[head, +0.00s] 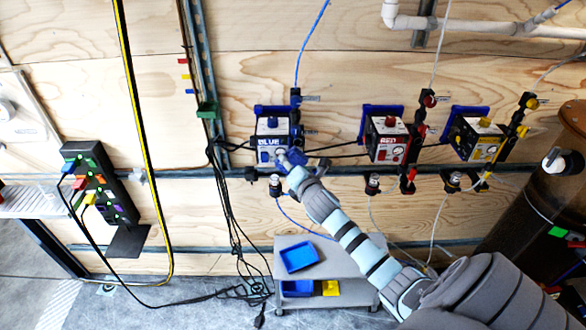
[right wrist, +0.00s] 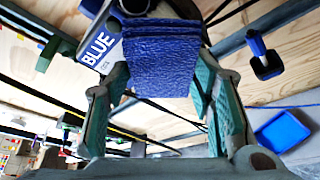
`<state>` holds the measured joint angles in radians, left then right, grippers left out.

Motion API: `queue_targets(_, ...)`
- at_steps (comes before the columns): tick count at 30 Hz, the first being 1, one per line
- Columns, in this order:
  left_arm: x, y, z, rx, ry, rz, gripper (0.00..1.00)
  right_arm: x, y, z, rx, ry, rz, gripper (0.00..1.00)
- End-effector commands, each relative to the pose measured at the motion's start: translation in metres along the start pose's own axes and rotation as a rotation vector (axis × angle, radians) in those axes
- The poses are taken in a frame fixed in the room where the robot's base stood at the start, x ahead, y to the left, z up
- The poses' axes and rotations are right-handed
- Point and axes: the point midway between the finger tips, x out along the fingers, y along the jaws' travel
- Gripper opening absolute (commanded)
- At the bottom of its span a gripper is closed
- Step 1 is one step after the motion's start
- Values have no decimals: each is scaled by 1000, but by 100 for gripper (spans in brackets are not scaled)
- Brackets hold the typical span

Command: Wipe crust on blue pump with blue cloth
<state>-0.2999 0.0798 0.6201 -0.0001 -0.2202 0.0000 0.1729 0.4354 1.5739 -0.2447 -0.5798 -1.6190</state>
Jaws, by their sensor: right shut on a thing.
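The blue pump (head: 272,130) is mounted on the wooden wall, with a white front panel marked BLUE. It also shows at the top of the right wrist view (right wrist: 98,46). My right gripper (head: 290,160) is at the pump's lower front. In the right wrist view its green-padded fingers (right wrist: 158,80) are shut on the folded blue cloth (right wrist: 160,58), which is close in front of the pump's panel. I cannot tell whether the cloth touches the pump. No crust can be made out; the cloth and gripper hide part of the panel. My left gripper is not in view.
A red pump (head: 386,140) and a yellow pump (head: 478,138) hang to the right. A grey cart (head: 345,262) with a blue tray (head: 299,257) stands below. Black cables (head: 228,215) hang left of the cart. A power strip (head: 98,190) is on the left.

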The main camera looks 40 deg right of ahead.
Motion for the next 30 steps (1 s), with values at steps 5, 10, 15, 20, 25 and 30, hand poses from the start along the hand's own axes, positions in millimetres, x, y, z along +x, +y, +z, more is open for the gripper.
queue_targets(5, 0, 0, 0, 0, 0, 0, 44, 0, 0, 0, 0, 0, 0, 27)
queue_targets(10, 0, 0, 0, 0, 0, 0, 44, 0, 0, 0, 0, 0, 0, 27)
queue_targets(15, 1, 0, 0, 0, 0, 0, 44, 4, 0, 1, 1, 0, 0, 27)
queue_targets(20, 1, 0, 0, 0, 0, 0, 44, 7, 0, 3, 0, 0, 0, 27)
queue_targets(25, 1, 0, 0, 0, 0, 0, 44, 10, 0, 4, -1, 0, 1, 27)
queue_targets(30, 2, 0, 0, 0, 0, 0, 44, 13, 0, 5, -1, 0, 1, 27)
